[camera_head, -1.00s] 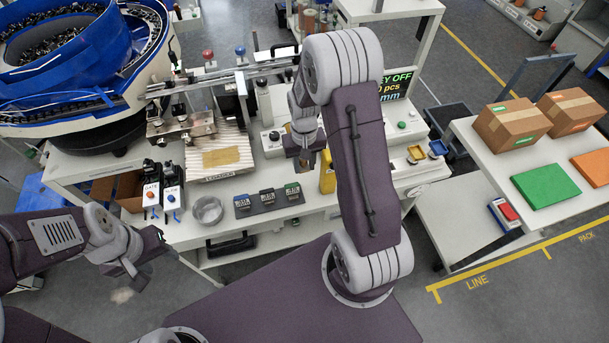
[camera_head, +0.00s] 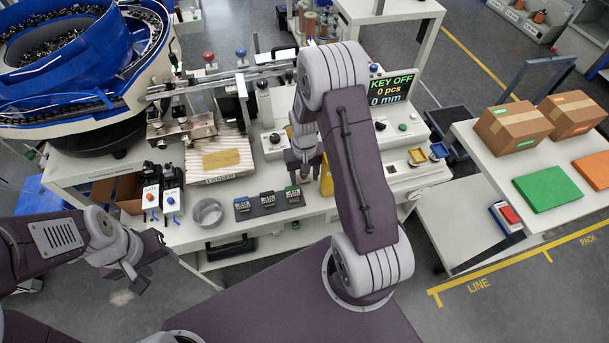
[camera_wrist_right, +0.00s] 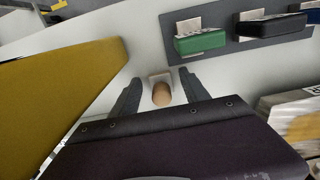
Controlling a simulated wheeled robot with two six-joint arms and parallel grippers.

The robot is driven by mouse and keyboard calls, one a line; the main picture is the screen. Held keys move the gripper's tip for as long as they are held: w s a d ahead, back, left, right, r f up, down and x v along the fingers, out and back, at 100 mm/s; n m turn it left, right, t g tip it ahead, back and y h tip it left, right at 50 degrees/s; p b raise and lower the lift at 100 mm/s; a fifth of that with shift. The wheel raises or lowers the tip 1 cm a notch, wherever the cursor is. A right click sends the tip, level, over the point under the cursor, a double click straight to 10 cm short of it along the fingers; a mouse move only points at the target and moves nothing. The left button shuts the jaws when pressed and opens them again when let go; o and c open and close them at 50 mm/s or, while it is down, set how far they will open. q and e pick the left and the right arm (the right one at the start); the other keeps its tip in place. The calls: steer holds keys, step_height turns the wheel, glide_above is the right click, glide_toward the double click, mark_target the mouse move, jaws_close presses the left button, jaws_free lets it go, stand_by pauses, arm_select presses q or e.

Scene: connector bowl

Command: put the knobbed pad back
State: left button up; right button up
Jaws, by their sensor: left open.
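The knobbed pad (camera_wrist_right: 161,92), a small pale square with a rounded tan knob, sits on the white bench in the right wrist view. My right gripper (camera_wrist_right: 160,94) is open, with one dark finger on each side of the knob and gaps between; I cannot tell how far above it the fingertips are. In the head view my right gripper (camera_head: 305,178) points down over the bench's front part, and the pad is not clearly visible there. My left gripper (camera_head: 143,272) is open and empty, in front of the bench at the left.
A dark tray (camera_head: 268,211) with green, black and blue labelled blocks lies beside the right gripper. A yellow object (camera_head: 326,182) stands close on its other side. A round metal bowl (camera_head: 207,212) and two small switch boxes (camera_head: 172,185) are further left.

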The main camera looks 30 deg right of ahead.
step_height(320, 180, up, 12)
steer(key=shift+r+p, duration=0.2)
steer(key=shift+p, duration=0.2)
stand_by(0.4)
steer(key=s+a+n+t, duration=0.1)
steer(key=s+a+n, duration=0.1)
steer(key=s+a, duration=0.5)
steer(key=s, duration=0.4)
steer(key=shift+s+a+r, duration=0.25)
steer(key=shift+r, duration=0.1)
